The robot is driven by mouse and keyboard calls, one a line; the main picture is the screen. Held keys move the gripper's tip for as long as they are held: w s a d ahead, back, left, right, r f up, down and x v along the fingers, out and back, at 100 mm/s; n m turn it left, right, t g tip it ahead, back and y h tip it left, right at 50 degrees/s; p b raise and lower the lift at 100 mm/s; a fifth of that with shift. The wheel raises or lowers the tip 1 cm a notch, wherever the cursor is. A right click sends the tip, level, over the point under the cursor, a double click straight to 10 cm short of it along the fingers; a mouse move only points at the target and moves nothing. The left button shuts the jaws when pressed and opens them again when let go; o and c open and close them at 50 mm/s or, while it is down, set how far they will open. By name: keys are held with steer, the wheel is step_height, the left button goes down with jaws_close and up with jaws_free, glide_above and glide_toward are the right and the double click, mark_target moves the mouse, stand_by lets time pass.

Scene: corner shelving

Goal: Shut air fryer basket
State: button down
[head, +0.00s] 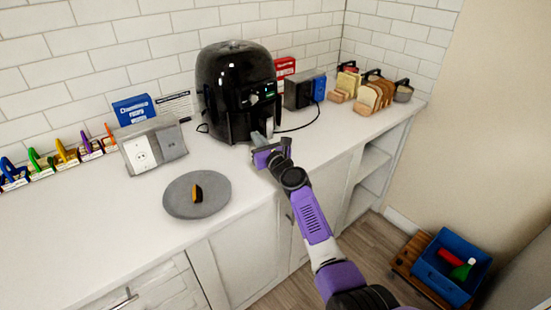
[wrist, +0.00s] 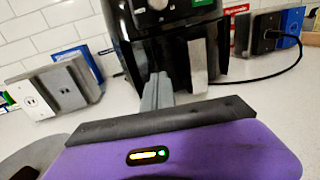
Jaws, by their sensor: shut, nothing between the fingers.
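The black air fryer (head: 228,80) stands on the counter against the tiled wall. Its basket front (head: 238,126) is at the lower front of the body. In the wrist view the air fryer (wrist: 130,45) fills the upper middle, with a silver-grey basket handle (wrist: 198,66) down its front. My gripper (head: 260,138) is shut and empty, right in front of the basket. In the wrist view its grey fingers (wrist: 157,92) point at the basket front, just left of the handle. I cannot tell whether the fingertips touch it, or how far out the basket is.
A grey plate (head: 180,202) with a small orange-brown piece (head: 197,193) lies at front left. An outlet box (head: 152,146) stands left of the fryer and a black-and-blue box (head: 303,92) right of it. A black cord (head: 305,124) loops on the counter. Bread racks (head: 373,93) stand farther right.

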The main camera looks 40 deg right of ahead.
steer(key=shift+s+a+p, duration=0.2)
steer(key=shift+s+p, duration=0.25)
steer(key=shift+s, duration=0.4)
steer(key=s, duration=0.2)
steer(key=s+p, duration=0.1)
steer(key=s, duration=0.2)
steer(key=s+a+p, duration=0.1)
steer(key=s, duration=0.1)
steer(key=shift+s, duration=0.3)
